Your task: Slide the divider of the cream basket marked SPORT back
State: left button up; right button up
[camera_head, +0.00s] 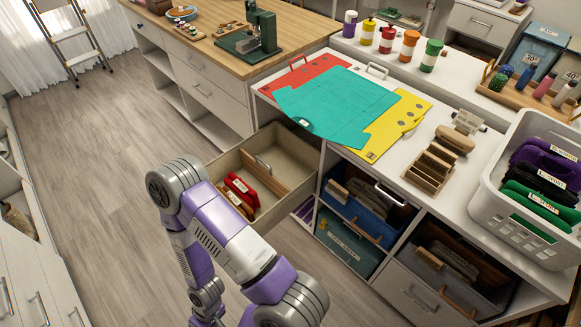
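A cream basket (292,145) sticks out of the shelving beneath the counter, left of the filled cubbies. I cannot see a SPORT mark on it; its outer front is hidden. An upright tan divider (281,178) with a small handle (263,166) crosses its inside. Red folded items (242,188) with white labels stand on the divider's left side, and the space on its right looks empty. One of my purple and grey arms rises from the bottom and covers the basket's near left part. Neither of my grippers can be made out.
A blue basket (346,204), a teal bin (345,246) and a grey basket (432,265) fill nearby cubbies. On the counter lie teal (335,105), red and yellow folders, a wooden rack (430,168) and a white basket (488,205) of garments. Floor (90,150) at left is clear.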

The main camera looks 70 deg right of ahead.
aim_at(266, 177)
jog(key=k, duration=0.45)
jog(key=z, duration=0.85)
